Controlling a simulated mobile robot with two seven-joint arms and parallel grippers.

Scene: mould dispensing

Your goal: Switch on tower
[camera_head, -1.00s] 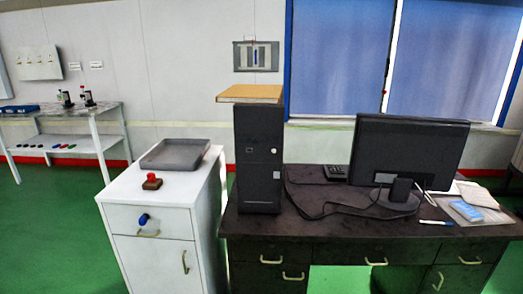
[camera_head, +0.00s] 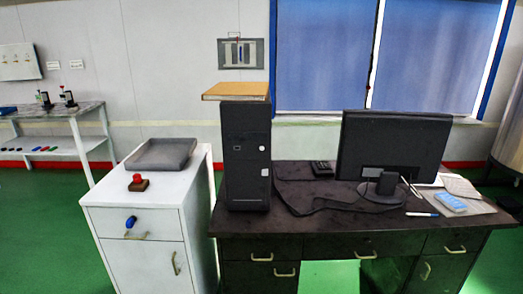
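The tower (camera_head: 246,165) is a black, upright computer case at the left end of the dark desk. Small light marks show on its front: one on the left near the top, and two on the right edge, one above the other. I cannot tell whether it is lit. A flat tan box or book (camera_head: 236,91) lies on its top. Neither of my grippers is in view.
A black monitor (camera_head: 392,148) stands on the dark desk (camera_head: 330,226), with cables between it and the tower. A white cabinet (camera_head: 140,222) left of the desk bears a grey tray (camera_head: 161,154) and a red button (camera_head: 137,180). Green floor lies in front.

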